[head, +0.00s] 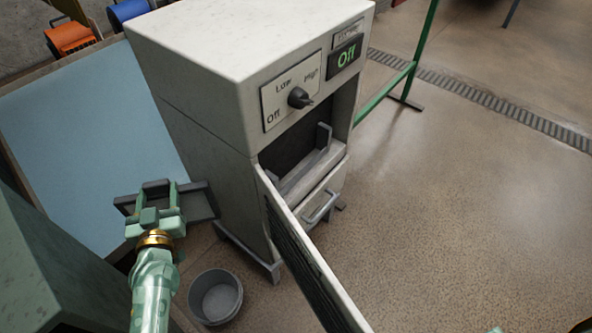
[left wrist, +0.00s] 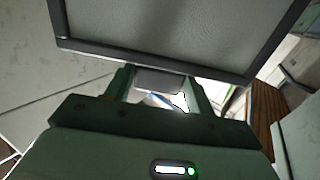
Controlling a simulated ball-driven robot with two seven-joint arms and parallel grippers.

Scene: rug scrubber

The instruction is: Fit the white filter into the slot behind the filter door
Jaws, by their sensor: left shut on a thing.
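My left gripper (head: 159,190) is shut on the tab of a flat filter (head: 203,203) with a dark frame, left of the machine. In the left wrist view, the filter's face (left wrist: 165,28) looks grey inside its dark rim, with the tab between my fingers (left wrist: 160,82). I cannot tell whether this face is white in better light. The filter door (head: 310,262) stands open toward me. Behind it the slot (head: 290,150) is open, with a grey ledge and an upright grey piece inside.
The pale machine (head: 185,120) has a dial (head: 299,97) and a display (head: 346,54) reading "Off". A drawer handle (head: 322,207) is below the slot. A grey bucket (head: 215,297) stands on the floor near my left arm. A light-blue surface (head: 85,125) lies left.

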